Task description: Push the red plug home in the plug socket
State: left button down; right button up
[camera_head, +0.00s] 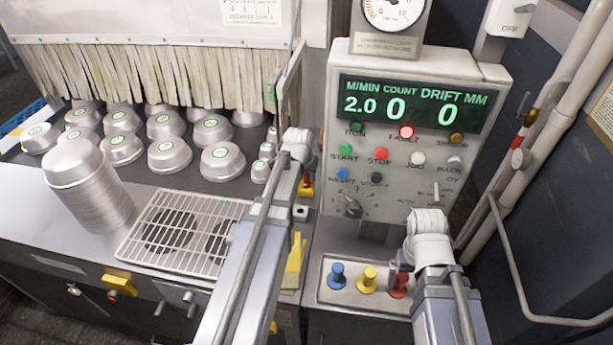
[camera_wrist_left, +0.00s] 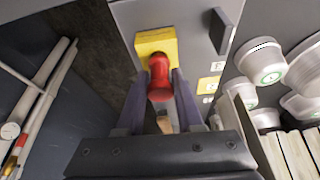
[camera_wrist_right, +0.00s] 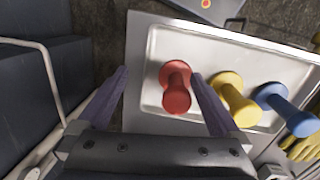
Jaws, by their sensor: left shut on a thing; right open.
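The red plug (camera_wrist_left: 159,77) sits between the two fingers of my left gripper (camera_wrist_left: 158,88) in the left wrist view, its far end against a yellow socket block (camera_wrist_left: 155,42). I cannot tell how deep it is seated. In the head view the red plug (camera_head: 307,181) and the yellow socket block (camera_head: 306,191) show small beside my left gripper (camera_head: 300,175), left of the control box. My right gripper (camera_wrist_right: 160,76) is open in the right wrist view, its fingers either side of a red knobbed piece (camera_wrist_right: 176,88) standing in a tray.
The tray (camera_head: 335,300) also holds a blue piece (camera_head: 338,275) and a yellow piece (camera_head: 368,279). The control box (camera_head: 400,150) shows a lit red fault lamp (camera_head: 406,132). Several metal pans (camera_head: 168,155) stand at left, near a wire grille (camera_head: 180,232) and stacked pans (camera_head: 90,185).

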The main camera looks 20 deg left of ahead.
pick_arm(q)
jog(key=shift+f+b, duration=0.45)
jog(key=shift+f, duration=0.05)
pick_arm(e)
jog(key=shift+f, duration=0.5)
pick_arm(q)
jog(key=shift+c, duration=2.4)
grip_release()
jog(key=shift+r, duration=0.15)
pick_arm(e)
jog(key=shift+r, duration=0.1)
pick_arm(q)
jog(key=p+v, duration=0.7)
jog(key=shift+s+r, duration=0.15)
jog(key=shift+r, duration=0.25)
pick_arm(e)
notch_tip(320, 180, up, 7)
pick_arm(q)
jog(key=shift+f, duration=0.2)
